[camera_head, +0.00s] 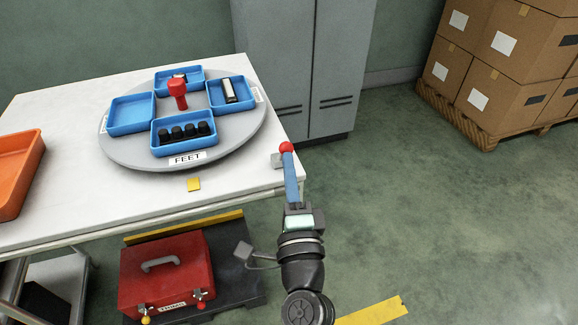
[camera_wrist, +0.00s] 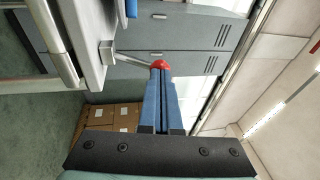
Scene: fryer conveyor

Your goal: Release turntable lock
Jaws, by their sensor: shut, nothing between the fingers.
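The grey round turntable (camera_head: 225,140) sits on the white table and carries blue trays around a red central knob (camera_head: 178,92). A label reading FEET is on its front rim. The lock is a lever with a red ball end (camera_head: 286,147) at the table's right edge. In the wrist view its metal rod runs from a grey bracket (camera_wrist: 106,52) to the red ball (camera_wrist: 160,65). My gripper (camera_head: 289,158) has its blue fingers shut and empty. Its fingertips (camera_wrist: 160,76) are right at the ball; I cannot tell whether they touch it.
A blue tray (camera_head: 152,143) at the turntable's front holds several black feet. An orange bin (camera_head: 14,172) is at the table's left. A red toolbox (camera_head: 165,280) stands below the table. Grey cabinets (camera_head: 290,60) stand behind. The floor to the right is clear up to stacked boxes (camera_head: 490,95).

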